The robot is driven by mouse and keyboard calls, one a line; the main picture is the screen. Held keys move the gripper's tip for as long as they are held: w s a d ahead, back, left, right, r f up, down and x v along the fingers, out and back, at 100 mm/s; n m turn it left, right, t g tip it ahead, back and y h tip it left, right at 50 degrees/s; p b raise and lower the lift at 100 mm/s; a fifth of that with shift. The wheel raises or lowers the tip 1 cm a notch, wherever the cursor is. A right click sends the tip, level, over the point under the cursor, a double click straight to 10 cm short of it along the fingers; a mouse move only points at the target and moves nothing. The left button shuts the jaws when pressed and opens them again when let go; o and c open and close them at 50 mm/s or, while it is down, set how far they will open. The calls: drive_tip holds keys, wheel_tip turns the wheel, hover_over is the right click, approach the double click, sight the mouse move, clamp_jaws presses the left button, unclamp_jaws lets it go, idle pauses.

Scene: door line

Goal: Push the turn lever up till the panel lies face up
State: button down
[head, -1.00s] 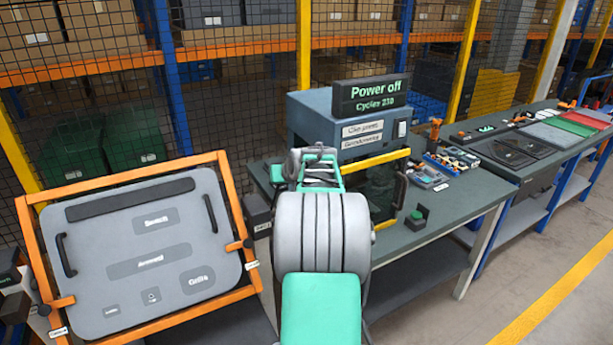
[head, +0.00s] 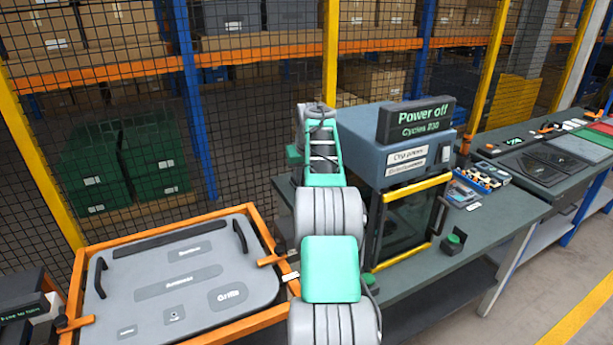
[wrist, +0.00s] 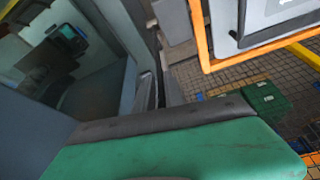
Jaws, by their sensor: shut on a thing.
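The grey panel (head: 205,262) sits in its orange frame (head: 77,292) at the lower left of the head view. Its labelled face points mostly upward, with a slight tilt toward me. The frame's edge (wrist: 204,42) and part of the panel show at the top right of the wrist view. My arm reaches forward to the right of the panel and hides the turn lever in the head view. My gripper (wrist: 157,88) shows only in part in the wrist view, as dark narrow fingers beyond my green casing. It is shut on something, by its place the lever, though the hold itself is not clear.
A blue-grey machine (head: 382,150) with a "Power off" sign stands close right of my arm on the green bench (head: 490,222). A green button box (head: 453,242) is beside it. A mesh fence runs behind. Floor is free at the lower right.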

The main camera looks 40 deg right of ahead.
drive_tip(key=shift+w+r, duration=0.4)
drive_tip(key=shift+r, duration=0.35)
drive_tip(key=c, duration=1.8)
unclamp_jaws()
drive_tip(key=shift+d, duration=0.1)
drive_tip(key=o, duration=0.4)
drive_tip(key=shift+w+d+f, duration=0.15)
drive_tip(key=shift+w+f, duration=0.35)
drive_tip(key=shift+w, duration=0.1)
drive_tip(key=shift+c, duration=0.2)
drive_tip(key=shift+s+f, duration=0.1)
drive_tip(key=shift+s, duration=0.1)
drive_tip(key=shift+s, duration=0.2)
drive_tip(key=v, duration=0.7)
drive_tip(key=shift+r, duration=0.3)
